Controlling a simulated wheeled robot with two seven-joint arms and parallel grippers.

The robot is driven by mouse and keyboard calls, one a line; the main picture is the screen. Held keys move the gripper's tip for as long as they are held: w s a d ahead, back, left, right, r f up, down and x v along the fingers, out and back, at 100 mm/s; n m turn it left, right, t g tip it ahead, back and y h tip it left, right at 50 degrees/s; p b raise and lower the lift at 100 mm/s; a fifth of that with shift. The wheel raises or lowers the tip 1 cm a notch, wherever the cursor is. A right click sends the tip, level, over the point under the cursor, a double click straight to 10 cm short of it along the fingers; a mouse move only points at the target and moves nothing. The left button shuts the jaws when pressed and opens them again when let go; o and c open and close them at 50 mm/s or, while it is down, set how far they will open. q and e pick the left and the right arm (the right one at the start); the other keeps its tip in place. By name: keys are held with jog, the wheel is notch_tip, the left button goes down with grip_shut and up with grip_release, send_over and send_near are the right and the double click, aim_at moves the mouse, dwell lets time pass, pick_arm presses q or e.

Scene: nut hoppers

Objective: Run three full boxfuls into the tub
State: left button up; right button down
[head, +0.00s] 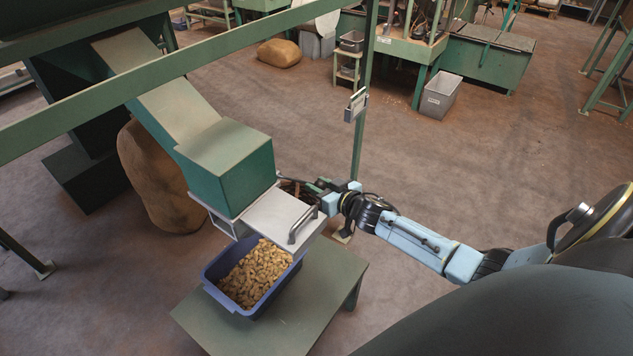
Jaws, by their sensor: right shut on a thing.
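A blue tub (212,288) stands on a low green table under the hopper outlet, with a broad heap of tan nuts (254,275) in it. Above it, a green box-shaped chute end (228,165) sits on a pale metal frame (223,222). A flat metal slide plate (272,215) sticks out to the right from under the chute end, with a bar handle (302,225) at its outer edge. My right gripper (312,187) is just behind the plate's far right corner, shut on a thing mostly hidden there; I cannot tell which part. My left gripper is not in view.
The green table (325,285) has bare room right of the tub. A green post (364,110) with a small sign rises behind my right arm, and a green rail (165,62) crosses the upper left. A brown sack (150,180) stands behind the chute.

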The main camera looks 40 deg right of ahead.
jog(key=r+p, duration=0.1)
jog(key=w+r+p, duration=0.1)
jog(key=r, duration=0.1)
jog(key=w+r+p, duration=0.1)
jog(key=r+p, duration=0.1)
jog(key=shift+a+r, duration=0.15)
jog(key=shift+a, duration=0.15)
jog(key=w+a+r+g+p, duration=0.1)
jog(key=w+a+r+p, duration=0.1)
jog(key=w+r+p, duration=0.3)
jog(key=shift+w+a+r, duration=0.35)
jog(key=shift+w+r, duration=0.05)
jog(key=shift+w, duration=0.85)
jog(key=shift+f, duration=0.15)
jog(key=c, duration=1.1)
grip_release()
jog(key=shift+s, duration=0.15)
